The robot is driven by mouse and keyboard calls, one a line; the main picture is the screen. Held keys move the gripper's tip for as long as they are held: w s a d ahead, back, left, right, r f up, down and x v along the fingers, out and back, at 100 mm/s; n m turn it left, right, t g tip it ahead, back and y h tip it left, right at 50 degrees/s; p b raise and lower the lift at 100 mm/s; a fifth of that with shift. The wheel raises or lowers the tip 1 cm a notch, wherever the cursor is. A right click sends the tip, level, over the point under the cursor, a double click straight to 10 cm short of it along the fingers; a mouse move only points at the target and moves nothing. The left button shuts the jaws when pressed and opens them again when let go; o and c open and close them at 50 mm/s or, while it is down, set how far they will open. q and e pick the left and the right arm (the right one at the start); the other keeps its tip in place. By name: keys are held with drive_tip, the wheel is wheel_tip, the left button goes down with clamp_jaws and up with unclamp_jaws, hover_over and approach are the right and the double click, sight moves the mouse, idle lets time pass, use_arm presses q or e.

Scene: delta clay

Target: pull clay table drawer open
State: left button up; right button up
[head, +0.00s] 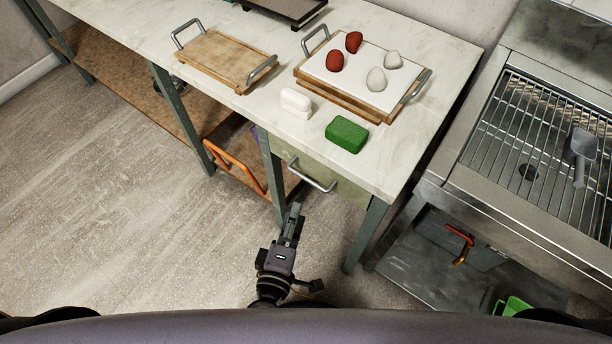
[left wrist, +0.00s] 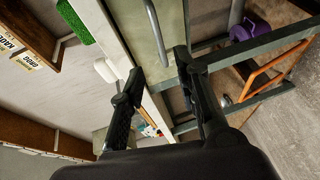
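The clay table (head: 440,130) has a pale marble top and grey-green legs. Its drawer (head: 346,190) has a dull green front below the top's front edge and looks shut. A curved metal handle (head: 313,176) sticks out from the front. My left gripper (head: 296,210) is just below and left of the handle in the head view. In the left wrist view my left gripper (left wrist: 158,75) is open, with its two fingers apart and nothing between the tips. The handle (left wrist: 155,30) shows there ahead of the fingers, not visibly touched. My right gripper is out of view.
On the top are a green block (head: 346,134), a white block (head: 295,102), a tray (head: 345,82) with red and white lumps, and an empty wooden tray (head: 222,58). A table leg (head: 271,178) stands close to my gripper. A metal sink (head: 535,150) is at right.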

sight(306, 177)
use_arm(q)
drive_tip(key=x, duration=1.2)
clamp_jaws()
idle(0.5)
